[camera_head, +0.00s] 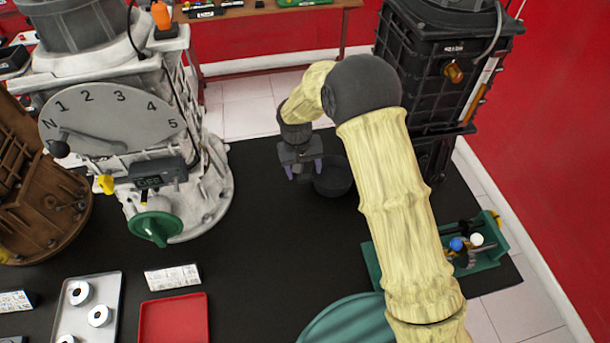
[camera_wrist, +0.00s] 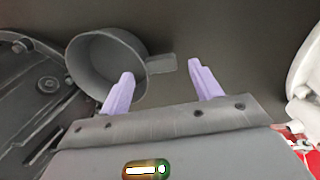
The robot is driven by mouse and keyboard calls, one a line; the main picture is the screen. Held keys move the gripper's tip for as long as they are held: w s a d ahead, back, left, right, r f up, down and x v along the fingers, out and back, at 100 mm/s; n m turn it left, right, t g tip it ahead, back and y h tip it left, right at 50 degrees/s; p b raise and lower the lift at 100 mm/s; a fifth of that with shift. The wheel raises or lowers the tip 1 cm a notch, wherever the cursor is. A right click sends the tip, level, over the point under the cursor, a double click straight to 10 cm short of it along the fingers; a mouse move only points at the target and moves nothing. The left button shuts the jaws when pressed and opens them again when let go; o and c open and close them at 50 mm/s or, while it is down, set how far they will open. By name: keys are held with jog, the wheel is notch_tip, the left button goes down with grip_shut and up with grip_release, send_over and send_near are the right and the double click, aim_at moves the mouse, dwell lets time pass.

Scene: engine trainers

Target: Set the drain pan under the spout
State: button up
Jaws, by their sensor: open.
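A dark round pan with a short handle, the likely drain pan, sits on the black mat (camera_head: 265,270); it shows in the head view (camera_head: 336,180) and the wrist view (camera_wrist: 102,66). My gripper (camera_head: 303,172) is open beside the pan, pointing down. In the wrist view its two lilac fingers (camera_wrist: 162,72) are apart, with the pan's handle (camera_wrist: 162,64) lying between or just beyond their tips; contact cannot be told. A copper-coloured fitting (camera_head: 454,73) sticks out of the black engine block (camera_head: 420,60) at the upper right; I cannot tell whether it is the spout.
A white gearbox (camera_head: 190,90) with a dial and green knob (camera_head: 155,228) stands left. A red tray (camera_head: 174,318), a pale tray (camera_head: 70,325) with rings and a green fixture (camera_head: 485,250) lie nearer. Clear mat lies between gearbox and pan.

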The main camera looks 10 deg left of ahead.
notch_tip(320, 180, up, 8)
jog(key=shift+s+a, duration=0.2)
jog(key=shift+a, duration=0.15)
dwell(2.3)
